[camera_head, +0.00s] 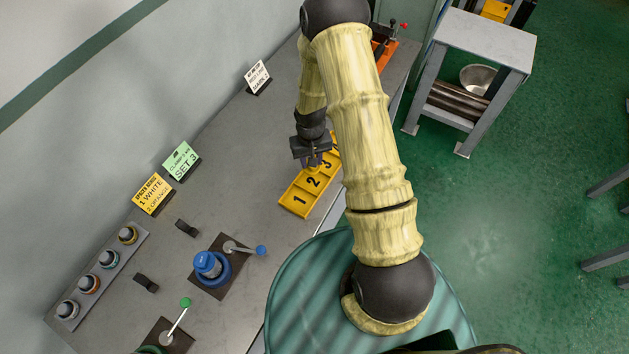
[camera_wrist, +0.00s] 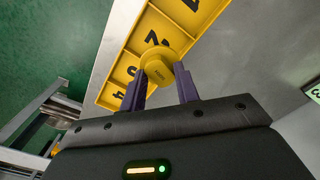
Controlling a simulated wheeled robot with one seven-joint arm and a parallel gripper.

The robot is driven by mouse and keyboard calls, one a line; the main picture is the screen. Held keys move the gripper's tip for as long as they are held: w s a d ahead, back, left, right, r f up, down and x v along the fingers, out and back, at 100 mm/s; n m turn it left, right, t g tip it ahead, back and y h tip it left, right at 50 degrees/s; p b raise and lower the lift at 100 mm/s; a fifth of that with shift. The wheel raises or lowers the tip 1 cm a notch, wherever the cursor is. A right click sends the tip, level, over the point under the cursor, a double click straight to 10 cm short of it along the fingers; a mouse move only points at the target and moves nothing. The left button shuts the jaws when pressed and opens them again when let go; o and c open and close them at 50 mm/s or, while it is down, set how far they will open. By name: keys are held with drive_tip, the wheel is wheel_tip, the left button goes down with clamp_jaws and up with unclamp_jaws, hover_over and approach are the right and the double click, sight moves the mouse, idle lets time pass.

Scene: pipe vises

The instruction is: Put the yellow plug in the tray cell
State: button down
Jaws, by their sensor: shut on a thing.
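My gripper (camera_head: 314,158) is low over the yellow tray (camera_head: 294,204), near the cell marked 3. In the wrist view its two dark fingers (camera_wrist: 160,88) are shut on the yellow plug (camera_wrist: 158,60). I cannot tell whether the plug touches the tray. In the head view the gripper and arm hide part of the tray.
A rack (camera_head: 98,272) with several ringed plugs lies at left. A blue vise (camera_head: 210,265) with a blue-knobbed lever stands nearer, and a green-knobbed lever (camera_head: 178,318) is below. Sign cards stand along the wall. An orange fixture (camera_head: 385,54) is beyond. Bare bench lies left of the tray.

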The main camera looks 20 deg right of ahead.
drive_tip(key=shift+w+b, duration=0.1)
drive_tip(key=shift+b, duration=0.3)
drive_tip(key=b, duration=0.2)
drive_tip(key=shift+w+d+r+b, duration=0.1)
drive_tip(key=shift+w+r+b, duration=0.1)
drive_tip(key=shift+b, duration=0.1)
drive_tip(key=r+n+b, duration=0.1)
drive_tip(key=b, duration=0.3)
drive_tip(key=shift+d+r+b, duration=0.1)
drive_tip(key=shift+r+b, duration=0.25)
drive_tip(key=shift+b, duration=0.05)
drive_tip(key=r+b, duration=0.1)
drive_tip(key=b, duration=0.1)
drive_tip(key=s+r+b, duration=0.1)
drive_tip(key=b, duration=0.1)
drive_tip(key=shift+n, duration=0.3)
drive_tip(key=shift+s+r+b, duration=0.35)
drive_tip(key=shift+r+b, duration=0.15)
drive_tip(key=shift+b, duration=0.35)
drive_tip(key=shift+a+r, duration=0.2)
drive_tip(key=shift+r, duration=0.05)
drive_tip(key=shift+n, duration=0.8)
drive_tip(key=shift+f, duration=0.1)
wheel_tip(320, 180, down, 6)
drive_tip(key=shift+f, duration=0.1)
